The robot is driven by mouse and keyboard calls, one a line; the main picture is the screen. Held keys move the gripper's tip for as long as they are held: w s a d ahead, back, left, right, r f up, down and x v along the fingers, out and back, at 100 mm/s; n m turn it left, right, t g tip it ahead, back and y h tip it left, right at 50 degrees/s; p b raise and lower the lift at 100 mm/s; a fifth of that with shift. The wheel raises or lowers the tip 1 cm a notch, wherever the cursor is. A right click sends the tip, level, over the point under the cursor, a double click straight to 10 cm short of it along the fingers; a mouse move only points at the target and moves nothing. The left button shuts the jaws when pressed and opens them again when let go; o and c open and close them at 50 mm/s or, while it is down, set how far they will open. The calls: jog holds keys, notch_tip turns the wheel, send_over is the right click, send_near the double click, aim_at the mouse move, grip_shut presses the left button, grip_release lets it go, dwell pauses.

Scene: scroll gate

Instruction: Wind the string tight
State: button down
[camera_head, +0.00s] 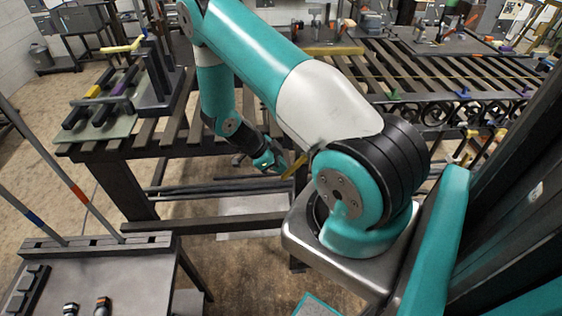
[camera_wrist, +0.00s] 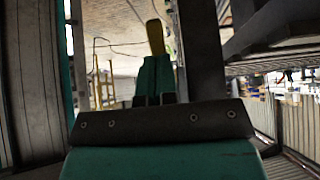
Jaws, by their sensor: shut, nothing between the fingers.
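My gripper (camera_head: 291,167) hangs low in front of the slatted table, near the middle of the head view. Its fingers are shut with nothing between them. The yellow fingertips (camera_wrist: 155,36) show together at the top middle of the wrist view. A dark stand (camera_head: 157,75) with an upright post and a yellow bar (camera_head: 123,46) sits on the left end of the table, well away from my gripper. Dark prongs with yellow and purple pieces lie beside it. I cannot make out a string in either view.
The slatted table (camera_head: 180,145) runs across the back, with dark scrollwork (camera_head: 470,125) at its right. A grey bench (camera_head: 130,275) with two tilted rods (camera_head: 70,185) stands at the front left. Open floor (camera_head: 245,255) lies between the bench and my base.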

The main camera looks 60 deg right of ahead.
aim_at(285, 173)
jog(key=shift+s+d+f, duration=0.1)
jog(key=shift+s+f, duration=0.05)
dwell(0.3)
jog(key=shift+f+b, duration=0.15)
jog(key=shift+b, duration=0.2)
jog(key=shift+f+h+b, duration=0.15)
jog(key=shift+h+b, duration=0.15)
jog(key=shift+b, duration=0.1)
jog(key=shift+s+g, duration=0.1)
jog(key=shift+g, duration=0.2)
jog(key=b, duration=0.2)
jog(key=f+g+h+b, duration=0.1)
jog(key=shift+s+d+f+b, duration=0.2)
jog(key=shift+d+f+b, duration=0.1)
jog(key=shift+b, duration=0.1)
jog(key=g+b, duration=0.1)
jog(key=f+g+h+b, duration=0.1)
jog(key=b, duration=0.1)
jog(key=shift+s+d, duration=0.25)
jog(key=shift+s, duration=0.1)
jog(key=shift+s+d+f+b, duration=0.2)
jog(key=shift+s+d+b, duration=0.3)
jog(key=shift+b, duration=0.75)
jog(key=shift+s, duration=0.15)
